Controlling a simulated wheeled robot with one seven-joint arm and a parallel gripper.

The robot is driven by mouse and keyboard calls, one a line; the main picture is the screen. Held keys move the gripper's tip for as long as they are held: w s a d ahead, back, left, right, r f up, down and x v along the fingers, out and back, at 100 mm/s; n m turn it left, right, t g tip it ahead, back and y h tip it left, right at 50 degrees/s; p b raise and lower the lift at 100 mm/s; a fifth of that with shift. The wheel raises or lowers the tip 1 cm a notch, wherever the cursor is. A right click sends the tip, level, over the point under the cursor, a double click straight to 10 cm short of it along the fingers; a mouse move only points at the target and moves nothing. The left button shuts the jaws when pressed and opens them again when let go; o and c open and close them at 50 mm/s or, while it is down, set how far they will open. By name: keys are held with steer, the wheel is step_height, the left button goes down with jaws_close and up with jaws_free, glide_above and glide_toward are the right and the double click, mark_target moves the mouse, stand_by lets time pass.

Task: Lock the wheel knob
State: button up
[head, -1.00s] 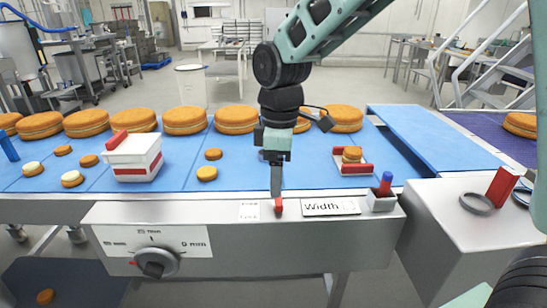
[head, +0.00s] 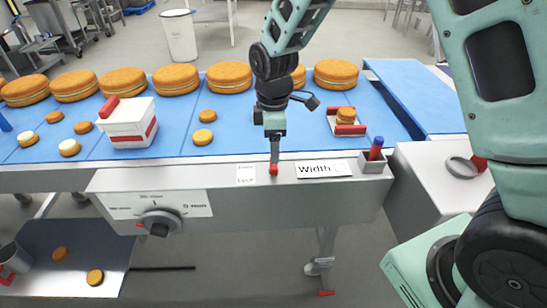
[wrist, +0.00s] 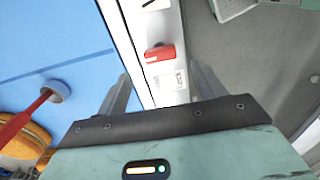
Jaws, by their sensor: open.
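The wheel knob (head: 160,222) is a black round knob on a white scale plate on the front of the steel panel, at left in the head view. A small red lever (head: 273,169) sits on the panel's top edge, beside a small label (head: 245,174). In the wrist view the red lever (wrist: 160,52) lies ahead of my fingers, and a label reading "LOCK" (wrist: 170,80) is beside it. My gripper (head: 274,158) points down at the lever. In the wrist view its two fingers are apart with nothing held. Contact with the lever cannot be told.
A "Width" label (head: 324,169) and a small box with red and blue pens (head: 374,160) are to the lever's right. A white box (head: 128,125) and several cakes (head: 229,77) stand on the blue belt (head: 180,141) behind. A steel cabinet (head: 430,185) is at right.

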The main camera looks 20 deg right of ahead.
mark_target(274, 167)
step_height(274, 167, down, 6)
steer(key=shift+f+p, duration=0.1)
steer(key=shift+p, duration=0.25)
steer(key=c, duration=1)
